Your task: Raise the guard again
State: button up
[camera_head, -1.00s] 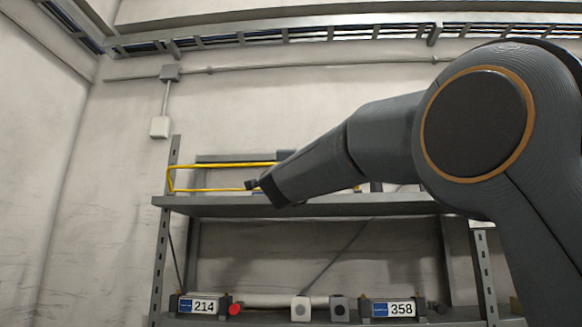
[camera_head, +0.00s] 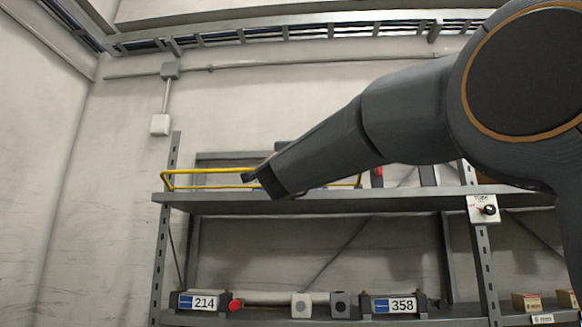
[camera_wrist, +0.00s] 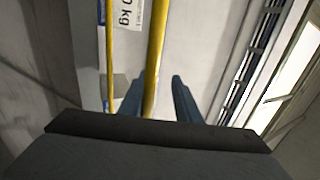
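The guard is a yellow tube frame (camera_head: 205,171) along the front of the upper shelf, tilted low, with its left end in clear view. Part of it is hidden behind my arm; a short piece shows again to the right of it. My gripper (camera_head: 247,177) is at the guard's upper bar in the head view. In the wrist view, the yellow bar (camera_wrist: 156,55) runs between the two fingers of my gripper (camera_wrist: 160,92). The bar lies close to the left finger, and a gap shows to the right finger. A second, thinner yellow bar (camera_wrist: 110,60) is further left.
The upper shelf (camera_head: 330,204) runs below my arm. A small switch box (camera_head: 482,209) is on the right post. The lower shelf holds labelled units 214 (camera_head: 198,302) and 358 (camera_head: 394,305), and small boxes (camera_head: 526,302) at right.

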jog(key=shift+s+r+b, duration=0.15)
jog(key=shift+s+b, duration=0.1)
jog(key=shift+s, duration=1)
jog(key=shift+s+r+b, duration=0.15)
jog(key=shift+s+b, duration=0.05)
jog(key=shift+s, duration=1.35)
jog(key=shift+r, duration=0.15)
jog(key=f+b+v, duration=0.1)
jog(key=b+v, duration=0.2)
jog(key=v, duration=0.4)
jog(key=shift+f, duration=0.15)
jog(key=shift+s+a, duration=0.1)
jog(key=shift+s, duration=0.1)
